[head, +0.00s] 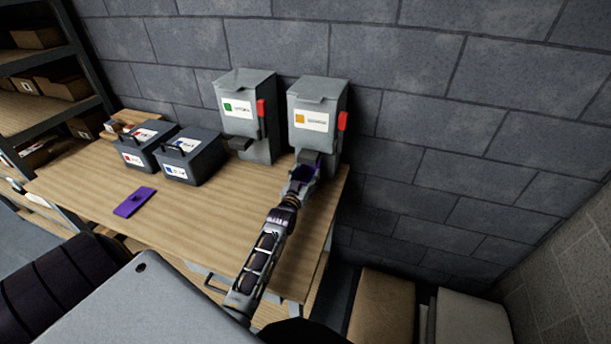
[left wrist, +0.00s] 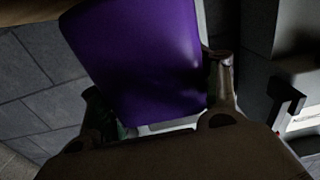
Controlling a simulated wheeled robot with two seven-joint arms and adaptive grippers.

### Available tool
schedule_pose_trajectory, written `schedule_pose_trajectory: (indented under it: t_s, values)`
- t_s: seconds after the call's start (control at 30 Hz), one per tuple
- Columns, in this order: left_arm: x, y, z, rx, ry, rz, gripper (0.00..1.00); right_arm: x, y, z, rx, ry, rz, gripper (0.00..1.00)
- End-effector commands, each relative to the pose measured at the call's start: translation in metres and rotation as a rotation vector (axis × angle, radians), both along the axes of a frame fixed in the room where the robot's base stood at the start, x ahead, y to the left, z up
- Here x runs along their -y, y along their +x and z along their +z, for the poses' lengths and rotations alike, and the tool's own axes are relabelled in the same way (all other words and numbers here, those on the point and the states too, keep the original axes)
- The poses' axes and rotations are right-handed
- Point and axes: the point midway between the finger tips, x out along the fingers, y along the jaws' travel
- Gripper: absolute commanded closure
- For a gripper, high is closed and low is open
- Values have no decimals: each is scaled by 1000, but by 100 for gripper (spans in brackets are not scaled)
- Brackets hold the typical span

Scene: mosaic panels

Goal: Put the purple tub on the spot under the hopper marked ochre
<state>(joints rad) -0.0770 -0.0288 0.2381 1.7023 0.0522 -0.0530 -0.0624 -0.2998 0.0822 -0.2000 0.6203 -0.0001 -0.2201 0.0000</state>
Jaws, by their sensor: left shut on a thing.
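The hopper marked ochre (head: 318,108) is a grey box with an ochre square on its label and a red part on its right side. It stands against the wall at the table's right end. My left gripper (head: 303,178) is shut on the purple tub (head: 308,171), just below and in front of this hopper's spout. The gripper partly hides the tub in the head view. In the left wrist view the purple tub (left wrist: 140,55) fills the space between the two fingers. I cannot tell whether the tub touches the table. The spot under the hopper is hidden. My right gripper is not in view.
A green-marked hopper (head: 245,115) stands to the left. Two dark boxes with handles, one red-marked (head: 143,146) and one blue-marked (head: 192,157), stand further left. A flat purple piece (head: 134,202) lies on the wooden table (head: 215,215). The table's front middle is clear.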

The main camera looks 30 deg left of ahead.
Motion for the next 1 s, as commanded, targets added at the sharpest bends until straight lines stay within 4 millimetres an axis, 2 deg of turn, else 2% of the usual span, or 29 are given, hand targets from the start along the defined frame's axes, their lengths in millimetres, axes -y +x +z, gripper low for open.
schedule_pose_trajectory:
  t_s: [1.0]
  values:
    - [0,0,-15,2,-1,0,62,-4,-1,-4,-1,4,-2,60]
